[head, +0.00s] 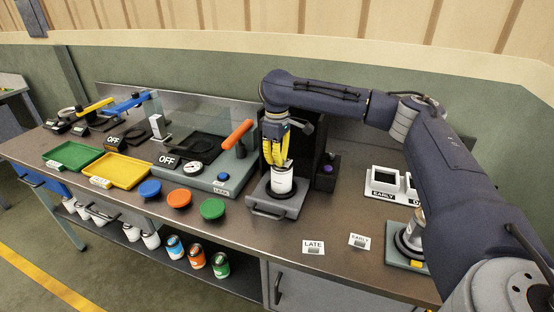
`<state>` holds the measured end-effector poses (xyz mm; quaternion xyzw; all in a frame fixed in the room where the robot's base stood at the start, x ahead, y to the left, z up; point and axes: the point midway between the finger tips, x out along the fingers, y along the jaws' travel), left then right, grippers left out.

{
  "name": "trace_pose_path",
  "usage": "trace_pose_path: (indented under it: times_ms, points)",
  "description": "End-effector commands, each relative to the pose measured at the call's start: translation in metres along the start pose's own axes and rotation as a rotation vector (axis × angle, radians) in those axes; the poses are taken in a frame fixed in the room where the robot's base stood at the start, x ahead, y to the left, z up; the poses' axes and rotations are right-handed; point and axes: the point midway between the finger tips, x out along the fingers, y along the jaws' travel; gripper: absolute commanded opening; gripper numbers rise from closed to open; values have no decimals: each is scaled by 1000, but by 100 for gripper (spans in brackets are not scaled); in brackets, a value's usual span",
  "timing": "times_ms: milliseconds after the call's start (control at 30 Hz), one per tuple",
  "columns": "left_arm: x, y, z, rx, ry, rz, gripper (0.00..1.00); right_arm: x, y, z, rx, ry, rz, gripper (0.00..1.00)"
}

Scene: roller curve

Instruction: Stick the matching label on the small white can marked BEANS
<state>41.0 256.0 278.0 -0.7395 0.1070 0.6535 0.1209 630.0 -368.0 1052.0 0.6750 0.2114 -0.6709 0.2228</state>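A small white can (281,188) with dark print stands upright on a grey plate with a front handle, in front of a dark upright housing. Its print is too small to read, so I cannot tell whether it says BEANS. My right gripper (277,163), with yellow fingers, points down at the can's top. I cannot tell whether its fingers grip the can or only hover there. Another can (416,222) stands on a round dark base at the right, partly hidden by my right arm. I cannot make out a BEANS label. My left gripper is out of view.
LATE (313,247) and EARLY (359,241) cards lie on the clear front right of the bench. Green (73,156) and yellow (122,171) trays are further left. Several cans fill the lower shelf.

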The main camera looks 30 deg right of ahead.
Motion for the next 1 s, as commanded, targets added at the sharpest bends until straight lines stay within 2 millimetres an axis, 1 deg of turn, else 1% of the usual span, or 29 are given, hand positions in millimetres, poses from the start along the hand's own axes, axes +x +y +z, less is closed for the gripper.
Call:
trace_pose_path:
  times_ms: [1000]
  points:
    - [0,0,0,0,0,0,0,5,0,0,0,-1,1,0]
